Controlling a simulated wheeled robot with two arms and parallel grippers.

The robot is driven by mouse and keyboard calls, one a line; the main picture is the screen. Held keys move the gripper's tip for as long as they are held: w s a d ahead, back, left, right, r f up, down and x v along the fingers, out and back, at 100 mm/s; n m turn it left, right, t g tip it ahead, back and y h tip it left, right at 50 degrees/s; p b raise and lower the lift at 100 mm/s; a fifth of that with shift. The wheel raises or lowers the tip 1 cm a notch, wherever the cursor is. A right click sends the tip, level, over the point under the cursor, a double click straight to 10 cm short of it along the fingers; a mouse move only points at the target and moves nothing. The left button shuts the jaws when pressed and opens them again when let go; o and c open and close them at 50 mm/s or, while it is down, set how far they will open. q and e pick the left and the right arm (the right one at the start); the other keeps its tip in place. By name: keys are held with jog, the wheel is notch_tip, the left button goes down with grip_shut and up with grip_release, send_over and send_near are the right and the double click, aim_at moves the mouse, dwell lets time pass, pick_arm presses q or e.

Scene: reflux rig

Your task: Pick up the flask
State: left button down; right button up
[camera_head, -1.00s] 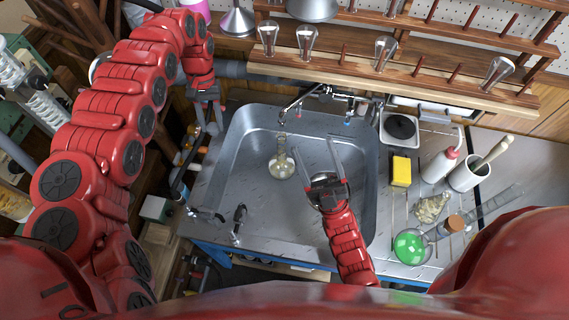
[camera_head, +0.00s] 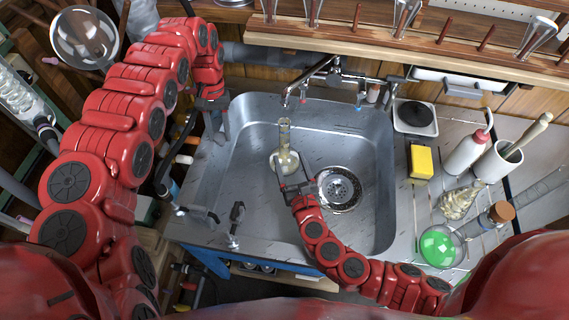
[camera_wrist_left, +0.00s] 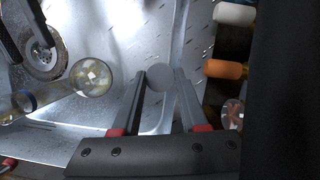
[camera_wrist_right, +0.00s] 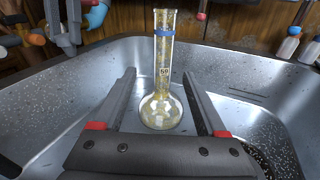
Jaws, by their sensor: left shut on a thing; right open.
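A clear glass flask (camera_head: 286,162) with a round bulb, long neck and blue band stands upright in the metal sink. It also shows in the right wrist view (camera_wrist_right: 161,108) and in the left wrist view (camera_wrist_left: 92,77). My right gripper (camera_head: 287,167) is open at the flask, low in the sink. In the right wrist view its fingers (camera_wrist_right: 159,75) appear to either side of the bulb, with gaps between. My left gripper (camera_head: 214,115) is over the sink's left edge, shut on a small grey round thing (camera_wrist_left: 160,77), hard to make out.
The sink (camera_head: 245,200) has a drain (camera_head: 339,190) right of the flask and a faucet (camera_head: 325,68) behind. On the right counter are a yellow sponge (camera_head: 420,162), a wash bottle (camera_head: 467,152), a white mortar (camera_head: 497,163) and a green-filled flask (camera_head: 438,246). A wooden rack (camera_head: 390,45) runs along the back.

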aim_at(282, 127)
jog(key=x, duration=0.4)
jog(key=r+x, duration=0.1)
jog(key=x, duration=0.3)
jog(key=p+x, duration=0.1)
jog(key=x, duration=0.3)
jog(key=shift+w+d+r, duration=0.1)
jog(key=shift+d+r, duration=0.05)
jog(key=shift+d, duration=0.2)
grip_shut()
dwell(1.0)
